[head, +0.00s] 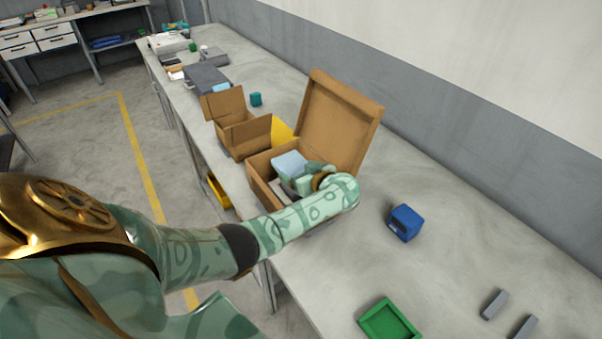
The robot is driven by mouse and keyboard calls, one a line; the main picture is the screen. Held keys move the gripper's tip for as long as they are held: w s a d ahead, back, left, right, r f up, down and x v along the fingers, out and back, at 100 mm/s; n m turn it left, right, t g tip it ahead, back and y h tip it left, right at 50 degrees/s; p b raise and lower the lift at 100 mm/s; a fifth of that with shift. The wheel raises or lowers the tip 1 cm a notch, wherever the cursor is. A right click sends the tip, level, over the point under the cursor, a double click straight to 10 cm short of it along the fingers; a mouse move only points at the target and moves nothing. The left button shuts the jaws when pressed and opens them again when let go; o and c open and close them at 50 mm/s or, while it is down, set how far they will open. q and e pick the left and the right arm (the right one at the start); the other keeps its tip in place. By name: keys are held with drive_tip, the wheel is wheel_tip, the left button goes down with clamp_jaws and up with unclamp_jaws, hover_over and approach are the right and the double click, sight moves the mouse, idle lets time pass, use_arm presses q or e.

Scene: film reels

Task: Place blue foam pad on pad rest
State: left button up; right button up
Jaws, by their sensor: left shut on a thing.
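The light blue foam pad (289,164) is in the mouth of the larger open cardboard box (258,187) on the bench. My left arm reaches over the box's front side, and my left gripper (304,181) is shut on the pad at its near right edge. The gripper's own wrist hides part of the fingers and of the box inside. A pale grey-white item (283,191) shows below the pad in the box. Two small grey bars (494,304) lie at the lower right of the bench; I cannot tell whether they are the pad rest. My right gripper is out of view.
The box's tall lid (340,122) stands up behind my gripper. A smaller open box (234,130) is to its left. A blue bin (405,222) and a green tray (388,321) sit to the right. Bench between them is clear.

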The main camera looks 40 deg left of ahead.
use_arm(q)
drive_tip(key=shift+w+a+f, duration=0.1)
drive_tip(key=shift+w+f, duration=0.05)
drive_tip(key=shift+f, duration=1.45)
drive_tip(key=shift+b, duration=0.3)
drive_tip(key=shift+f, duration=0.2)
drive_tip(key=o, duration=0.9)
